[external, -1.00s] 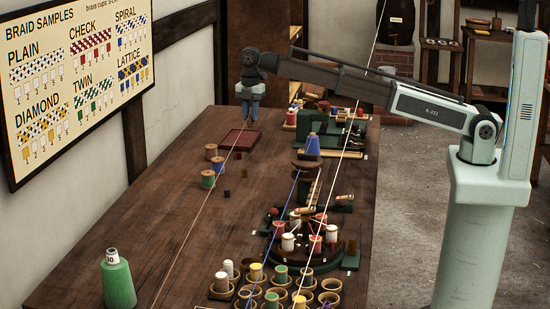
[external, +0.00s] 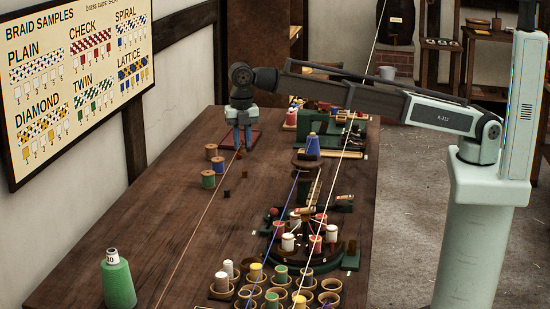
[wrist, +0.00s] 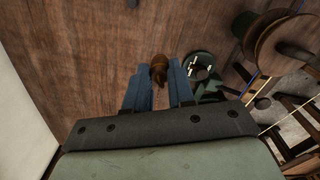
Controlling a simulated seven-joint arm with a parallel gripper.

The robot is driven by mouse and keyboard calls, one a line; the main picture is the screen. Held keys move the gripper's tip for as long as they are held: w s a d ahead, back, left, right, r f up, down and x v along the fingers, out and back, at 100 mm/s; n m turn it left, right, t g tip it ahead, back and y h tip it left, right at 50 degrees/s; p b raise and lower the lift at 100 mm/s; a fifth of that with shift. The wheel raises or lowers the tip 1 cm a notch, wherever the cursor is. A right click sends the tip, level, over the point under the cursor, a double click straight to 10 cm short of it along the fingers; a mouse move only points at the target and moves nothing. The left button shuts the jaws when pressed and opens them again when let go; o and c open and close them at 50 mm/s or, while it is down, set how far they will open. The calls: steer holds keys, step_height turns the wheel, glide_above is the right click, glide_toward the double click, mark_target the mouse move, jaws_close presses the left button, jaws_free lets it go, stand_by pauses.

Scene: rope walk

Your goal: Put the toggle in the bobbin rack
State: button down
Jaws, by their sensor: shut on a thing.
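My gripper (external: 243,146) hangs over the far left part of the bench, in front of the red tray (external: 256,141). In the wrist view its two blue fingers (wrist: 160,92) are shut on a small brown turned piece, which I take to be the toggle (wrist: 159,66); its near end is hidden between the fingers. The toggle is too small to make out clearly in the external view. The round wooden cups with bobbins at the near right of the bench look like the bobbin rack (external: 330,284).
Wooden and green spools (external: 208,179) stand near my gripper on the left. The braiding stand (external: 305,262) lies right of centre, with taut cords crossing above the bench.

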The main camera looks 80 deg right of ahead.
steer(key=s+a+n, duration=0.3)
steer(key=s+a, duration=0.8)
steer(key=a, duration=0.3)
steer(key=s+a+n, duration=0.4)
steer(key=s+a, duration=0.6)
steer(key=a, duration=0.5)
steer(key=s+a+n, duration=0.3)
steer(key=s+a, duration=0.8)
steer(key=a, duration=0.3)
steer(key=shift+f, duration=7.55)
steer(key=shift+f, duration=0.15)
steer(key=c, duration=1)
jaws_free()
steer(key=shift+o, duration=0.2)
step_height(320, 180, up, 12)
steer(key=shift+r, duration=0.2)
